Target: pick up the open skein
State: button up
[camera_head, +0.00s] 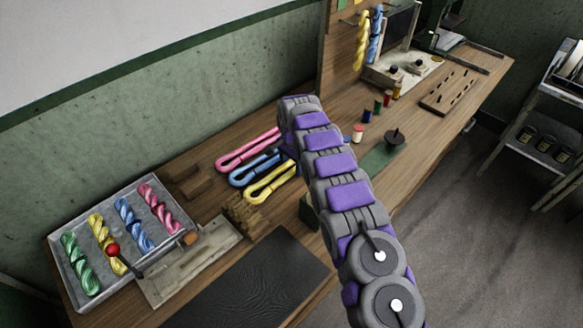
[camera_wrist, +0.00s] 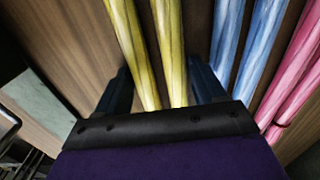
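Three open, untwisted skeins lie side by side on the wooden bench in the head view: pink (camera_head: 247,152), blue (camera_head: 250,170) and yellow (camera_head: 268,188). My arm hides their right ends. In the wrist view the yellow skein's (camera_wrist: 168,50) two strands run down between the two dark fingers of my gripper (camera_wrist: 162,88). The fingers stand apart, one on each side, with gaps to the yarn. The blue skein (camera_wrist: 228,40) and pink skein (camera_wrist: 295,85) lie to the right, outside the fingers. The head view mostly hides my gripper behind the arm.
A metal tray (camera_head: 51,262) at the left holds several twisted skeins. A wooden block (camera_head: 243,214) stands close to the yellow skein, and a dark mat (camera_head: 250,282) lies in front. Thread spools (camera_head: 358,132) stand right of my arm. A wall runs behind the bench.

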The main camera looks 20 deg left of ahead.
jog(key=c, duration=0.7)
jog(key=shift+r, duration=0.15)
